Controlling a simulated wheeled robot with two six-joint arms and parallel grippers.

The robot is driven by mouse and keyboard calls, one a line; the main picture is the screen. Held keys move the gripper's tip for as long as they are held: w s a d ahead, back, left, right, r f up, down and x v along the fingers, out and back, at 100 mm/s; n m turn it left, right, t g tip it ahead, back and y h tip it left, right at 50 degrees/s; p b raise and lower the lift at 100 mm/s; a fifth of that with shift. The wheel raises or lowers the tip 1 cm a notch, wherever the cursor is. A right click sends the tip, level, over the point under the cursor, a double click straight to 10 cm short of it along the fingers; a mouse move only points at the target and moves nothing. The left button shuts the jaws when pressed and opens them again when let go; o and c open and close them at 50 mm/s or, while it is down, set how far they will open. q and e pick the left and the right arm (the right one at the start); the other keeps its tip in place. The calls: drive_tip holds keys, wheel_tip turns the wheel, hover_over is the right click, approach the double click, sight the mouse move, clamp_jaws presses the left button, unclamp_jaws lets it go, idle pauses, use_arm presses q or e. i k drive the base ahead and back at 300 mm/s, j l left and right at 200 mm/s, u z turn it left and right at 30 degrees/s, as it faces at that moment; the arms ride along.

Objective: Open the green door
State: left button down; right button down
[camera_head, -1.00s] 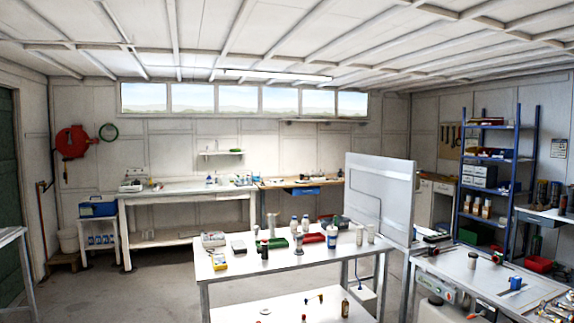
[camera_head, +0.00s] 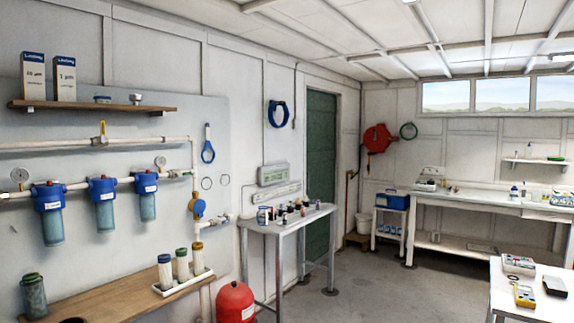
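The green door (camera_head: 321,165) is in the left wall, near the far corner of the room. It is a dark green panel in a pale frame and looks shut. Its lower left part is hidden behind a small metal table. I cannot make out a handle. Neither of my grippers shows in the head view.
The small metal table (camera_head: 290,220) with bottles stands in front of the door's near side. A red tank (camera_head: 235,303) is on the floor at the left. A white workbench (camera_head: 470,199) lines the back wall. A table (camera_head: 508,299) is at lower right. The grey floor (camera_head: 385,285) between is clear.

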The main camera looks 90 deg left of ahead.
sight(320, 106)
drive_tip(key=u, duration=2.6)
drive_tip(key=i+l+z, duration=0.1)
drive_tip(key=i+z, duration=0.3)
drive_tip(key=i, duration=5.9)
drive_tip(key=l+z, duration=0.05)
drive_tip(key=l, duration=0.25)
